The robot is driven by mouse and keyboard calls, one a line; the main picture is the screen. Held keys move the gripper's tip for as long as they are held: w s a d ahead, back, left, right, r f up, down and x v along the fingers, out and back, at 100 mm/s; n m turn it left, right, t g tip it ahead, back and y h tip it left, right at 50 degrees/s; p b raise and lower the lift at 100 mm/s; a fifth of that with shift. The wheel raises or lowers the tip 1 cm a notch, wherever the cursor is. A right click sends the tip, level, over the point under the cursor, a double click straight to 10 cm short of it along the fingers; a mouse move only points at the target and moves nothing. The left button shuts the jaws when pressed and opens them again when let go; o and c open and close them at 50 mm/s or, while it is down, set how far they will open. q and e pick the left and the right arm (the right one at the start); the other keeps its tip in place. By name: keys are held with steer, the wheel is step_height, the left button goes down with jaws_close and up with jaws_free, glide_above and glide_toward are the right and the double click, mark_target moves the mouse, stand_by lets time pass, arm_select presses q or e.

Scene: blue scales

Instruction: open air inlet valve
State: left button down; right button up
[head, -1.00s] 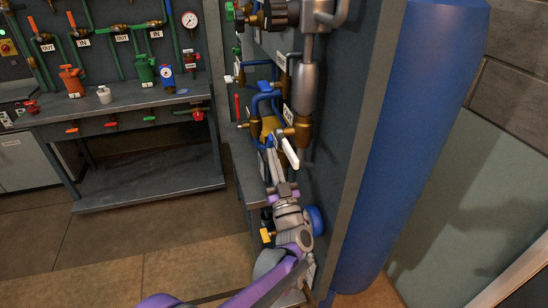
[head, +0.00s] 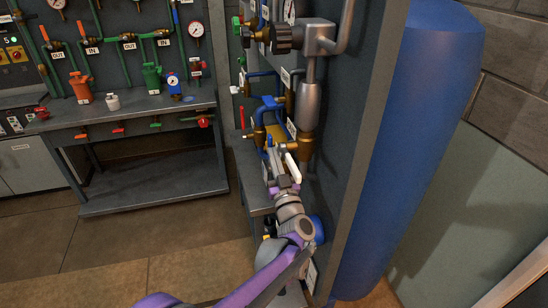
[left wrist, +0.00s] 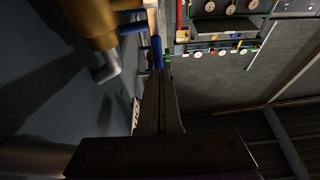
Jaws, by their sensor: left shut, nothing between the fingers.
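My left gripper (head: 271,150) is shut and empty, pointing up and away among the valves on the side of the dark panel. A white lever (head: 292,167) hangs just right of its fingers, below a brass fitting on the grey pipe (head: 309,105). Blue tubing (head: 268,104) and another brass fitting (head: 259,136) are just beyond the fingertips. In the left wrist view the shut fingers (left wrist: 161,72) end close to a blue part (left wrist: 156,52); contact is unclear. A brass body (left wrist: 92,22) is at upper left. No readable label identifies the air inlet valve. My right gripper is out of view.
A large blue tank (head: 420,140) stands right of the panel (head: 355,130). A workbench (head: 130,105) with orange, white, green and blue items stands at the back left. The tiled floor between is clear.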

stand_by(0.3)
arm_select(q)
steer(key=v, duration=1.1)
steer(key=s+a+f+m+g+h, duration=0.1)
steer(key=s+a+f+g+h, duration=0.1)
steer(key=s+a+f+g, duration=0.6)
steer(key=s+a+f+m+g+h, duration=0.1)
steer(key=s+a+f+g+h, duration=0.15)
steer(key=s+a, duration=0.7)
steer(key=s+a+f+m+g+h, duration=0.1)
steer(key=s+a+f+g, duration=0.35)
steer(key=s, duration=0.85)
step_height(320, 180, up, 12)
steer(key=w+d+p, duration=0.1)
steer(key=p, duration=1.1)
steer(key=shift+w+d+g, duration=0.2)
steer(key=shift+g, duration=0.2)
